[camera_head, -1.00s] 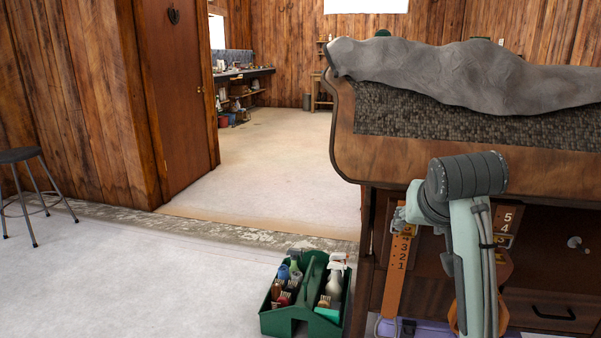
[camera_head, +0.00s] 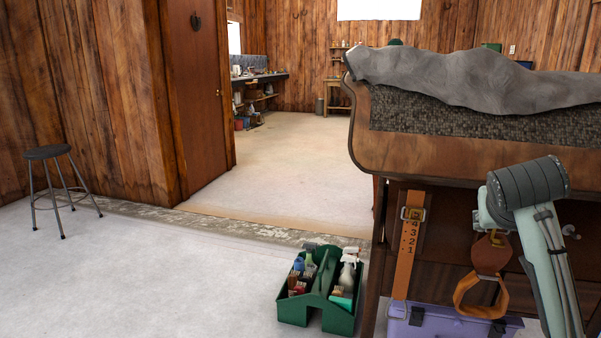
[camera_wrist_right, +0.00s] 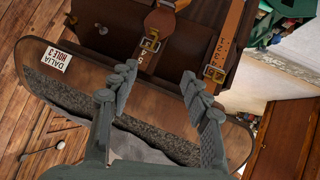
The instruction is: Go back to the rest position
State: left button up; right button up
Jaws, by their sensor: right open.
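My right arm comes up at the right of the head view, in front of the dark wooden saddle stand (camera_head: 450,158). Its gripper is outside the head view. In the right wrist view, my right gripper (camera_wrist_right: 160,98) is open, its two fingers well apart with nothing between them. The stand's curved edge and brown leather straps (camera_wrist_right: 228,45) lie beyond the fingers. My left gripper is in neither view.
A grey cover (camera_head: 480,78) lies over the stand. A hanging strap with a buckle (camera_head: 405,250), a stirrup (camera_head: 480,290) and a purple box (camera_head: 440,325) are at its side. A green caddy (camera_head: 325,290) stands on the floor. A stool (camera_head: 50,155) is at left; the floor between is clear.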

jog(key=s+d+r+h, duration=0.3)
jog(key=d+r+h, duration=0.1)
jog(key=d, duration=0.6)
notch_tip(320, 180, down, 34)
jog(key=s+d+n+g+y, duration=0.1)
jog(key=d+n+g+y, duration=0.2)
jog(key=n, duration=0.2)
jog(key=s+d+f+n+g+y, duration=0.1)
jog(key=s+f+n, duration=0.1)
jog(key=s+f, duration=1)
jog(key=s+d+f+n+g+y, duration=0.1)
jog(key=s+d+f+n+g, duration=0.1)
jog(key=s+f, duration=0.95)
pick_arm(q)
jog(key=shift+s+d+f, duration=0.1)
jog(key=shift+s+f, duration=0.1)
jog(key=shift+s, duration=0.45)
pick_arm(e)
jog(key=a+f+m+y, duration=0.1)
jog(key=a+f, duration=0.3)
jog(key=a, duration=0.7)
jog(key=s+a+f+m+y, duration=0.1)
jog(key=a+f+m+y, duration=0.1)
jog(key=a, duration=1)
notch_tip(320, 180, down, 2)
jog(key=shift+s+f+g+y, duration=0.1)
jog(key=shift+s+g+y, duration=0.2)
jog(key=shift+y, duration=0.3)
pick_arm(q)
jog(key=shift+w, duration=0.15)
